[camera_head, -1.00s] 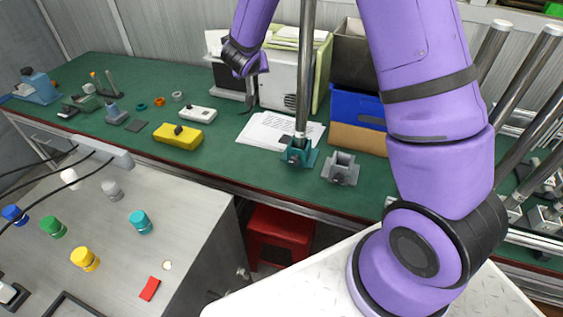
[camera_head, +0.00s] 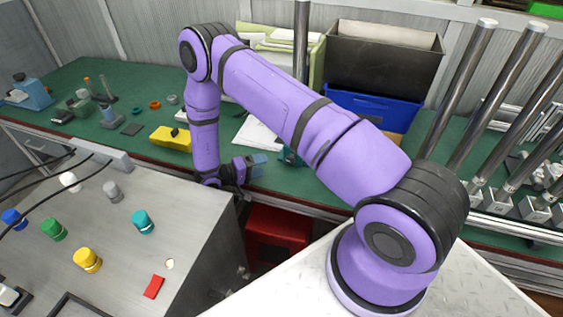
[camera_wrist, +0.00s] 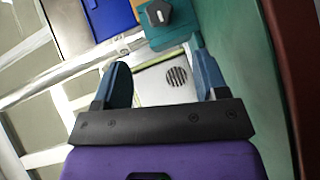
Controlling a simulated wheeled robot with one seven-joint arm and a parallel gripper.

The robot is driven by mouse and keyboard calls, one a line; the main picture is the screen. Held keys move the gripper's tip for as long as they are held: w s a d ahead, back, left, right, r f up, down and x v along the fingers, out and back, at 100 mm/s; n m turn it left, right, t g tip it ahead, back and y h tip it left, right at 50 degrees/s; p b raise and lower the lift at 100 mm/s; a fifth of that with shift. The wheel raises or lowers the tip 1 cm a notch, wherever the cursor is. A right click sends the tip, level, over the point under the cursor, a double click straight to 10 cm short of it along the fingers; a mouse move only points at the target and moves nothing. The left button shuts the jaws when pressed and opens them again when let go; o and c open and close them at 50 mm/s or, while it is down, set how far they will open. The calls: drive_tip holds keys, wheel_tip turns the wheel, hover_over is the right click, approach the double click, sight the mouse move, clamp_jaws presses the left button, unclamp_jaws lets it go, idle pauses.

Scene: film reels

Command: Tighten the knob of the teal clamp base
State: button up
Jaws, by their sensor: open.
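The teal clamp base (camera_head: 287,157) stands near the front edge of the green bench, mostly hidden behind my arm in the head view. In the wrist view the teal base (camera_wrist: 180,30) shows at the top, with its dark grey knob (camera_wrist: 157,13) on the near face. My gripper (camera_head: 259,164) is low at the bench's front edge, just left of the base. In the wrist view my gripper (camera_wrist: 160,58) is open, its blue fingers apart with nothing between them. The knob lies beyond the fingertips, apart from them.
A steel rod (camera_head: 301,35) rises behind my arm. A blue bin (camera_head: 370,104) and a dark bin (camera_head: 385,62) stand behind. A yellow block (camera_head: 172,138) lies left of my forearm. A red stool (camera_head: 278,238) is below the bench. Metal posts stand at right.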

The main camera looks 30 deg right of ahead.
sight(288, 160)
drive_tip(key=shift+s+f, duration=0.15)
drive_tip(key=shift+s, duration=0.05)
drive_tip(key=shift+d, duration=0.15)
drive_tip(key=d, duration=0.3)
drive_tip(key=d+f, duration=0.1)
drive_tip(key=d, duration=0.2)
drive_tip(key=s+d, duration=0.1)
drive_tip(key=d, duration=0.3)
drive_tip(key=shift+s+f, duration=0.1)
drive_tip(key=shift+f, duration=0.15)
drive_tip(key=c, duration=0.9)
